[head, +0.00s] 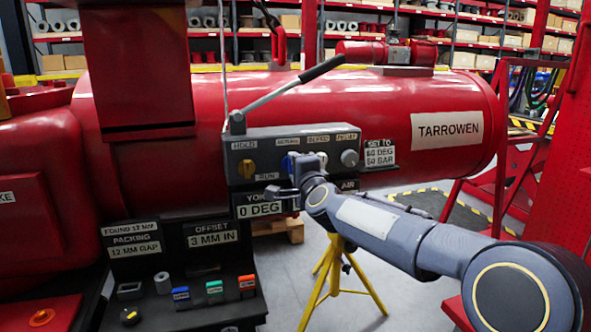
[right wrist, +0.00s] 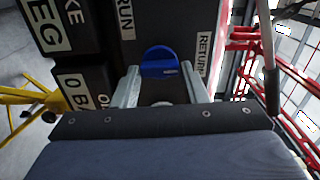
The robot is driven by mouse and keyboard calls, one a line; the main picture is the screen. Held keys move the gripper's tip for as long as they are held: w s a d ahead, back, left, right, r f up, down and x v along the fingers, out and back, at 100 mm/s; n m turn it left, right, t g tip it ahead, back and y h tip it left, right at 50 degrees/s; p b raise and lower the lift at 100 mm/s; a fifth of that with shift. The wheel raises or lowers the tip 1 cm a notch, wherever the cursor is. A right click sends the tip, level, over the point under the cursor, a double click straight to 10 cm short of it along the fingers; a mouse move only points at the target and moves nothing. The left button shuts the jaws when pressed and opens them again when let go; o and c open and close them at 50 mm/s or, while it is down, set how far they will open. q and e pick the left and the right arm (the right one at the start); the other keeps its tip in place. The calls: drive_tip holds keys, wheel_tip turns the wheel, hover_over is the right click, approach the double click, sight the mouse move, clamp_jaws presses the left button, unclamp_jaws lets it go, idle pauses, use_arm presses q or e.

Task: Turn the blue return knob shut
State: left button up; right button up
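The blue return knob (head: 288,162) sits on the dark control box (head: 268,151), under a small label at the box's top, partly hidden by my gripper. In the right wrist view the blue knob (right wrist: 158,62) shows beside a RETURN label (right wrist: 202,54). My right gripper (head: 286,182) is in front of the box. Its fingers (right wrist: 158,68) are apart, one on each side of the knob, with a narrow gap showing on both sides. How deep the tips reach along the knob is hard to tell. My left gripper is not in view.
A long lever (head: 290,92) slants above the box. A sloped tray (head: 180,310) with small coloured parts stands at lower left. A yellow tripod (head: 340,270) stands below.

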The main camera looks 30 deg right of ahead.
drive_tip(key=o, duration=0.4)
drive_tip(key=v, duration=0.7)
drive_tip(key=shift+s+a+p, duration=0.15)
drive_tip(key=shift+s+p, duration=0.25)
drive_tip(key=shift+p, duration=0.05)
